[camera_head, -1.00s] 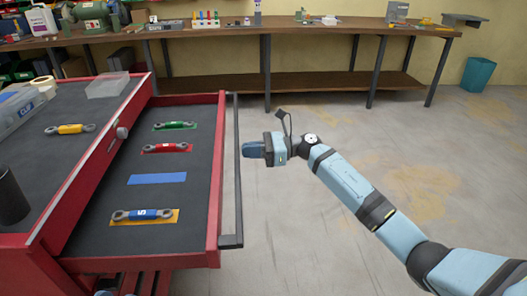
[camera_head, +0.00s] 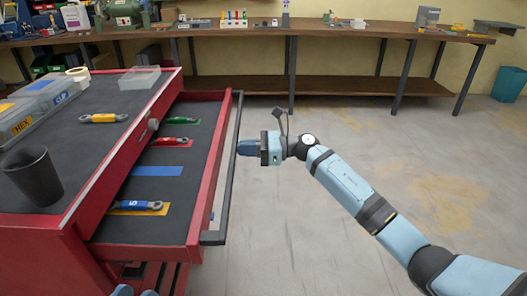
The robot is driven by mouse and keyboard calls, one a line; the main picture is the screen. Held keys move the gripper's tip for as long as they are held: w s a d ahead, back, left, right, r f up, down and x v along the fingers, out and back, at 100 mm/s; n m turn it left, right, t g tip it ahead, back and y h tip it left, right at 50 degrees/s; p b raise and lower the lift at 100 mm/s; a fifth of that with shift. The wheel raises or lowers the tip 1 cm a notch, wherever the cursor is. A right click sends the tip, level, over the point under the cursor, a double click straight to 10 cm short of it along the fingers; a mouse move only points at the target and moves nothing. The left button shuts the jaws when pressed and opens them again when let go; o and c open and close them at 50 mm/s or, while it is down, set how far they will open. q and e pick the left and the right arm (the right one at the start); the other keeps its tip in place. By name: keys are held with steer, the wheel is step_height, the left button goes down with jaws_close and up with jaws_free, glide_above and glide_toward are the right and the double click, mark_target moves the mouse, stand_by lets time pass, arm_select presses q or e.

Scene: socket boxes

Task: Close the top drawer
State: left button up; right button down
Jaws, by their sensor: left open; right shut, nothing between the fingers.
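The top drawer (camera_head: 158,220) of the red tool cabinet (camera_head: 95,205) is partly open. Its dark handle bar (camera_head: 229,165) runs along the outer front. Inside lie a green wrench (camera_head: 181,121), a red wrench (camera_head: 168,142) and a blue wrench (camera_head: 141,205) partly hidden by the cabinet edge. A bare blue marking (camera_head: 160,171) lies between the red and blue wrenches. My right gripper (camera_head: 242,148) is shut and empty, its tips at the outer side of the handle bar; I cannot tell if they touch.
The cabinet top holds a black cup (camera_head: 33,176), a yellow wrench (camera_head: 103,118), a clear tray (camera_head: 140,78) and a case marked HEX (camera_head: 35,110). A wooden workbench (camera_head: 340,31) stands along the back wall.

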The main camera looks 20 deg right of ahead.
mark_target(176, 160)
steer(key=b+x, duration=0.4)
steer(key=x, duration=1.4)
steer(key=shift+a+f, duration=0.15)
steer(key=shift+a, duration=0.2)
steer(key=shift+w+a, duration=0.1)
steer(key=shift+a, duration=0.15)
arm_select(q)
step_height(176, 160, down, 7)
steer(key=g, duration=0.2)
steer(key=shift+d+r+m+g, duration=0.15)
steer(key=shift+d+m+g, duration=0.25)
arm_select(e)
steer(key=shift+a+r, duration=0.1)
steer(key=shift+r, duration=0.1)
steer(key=shift+r, duration=0.15)
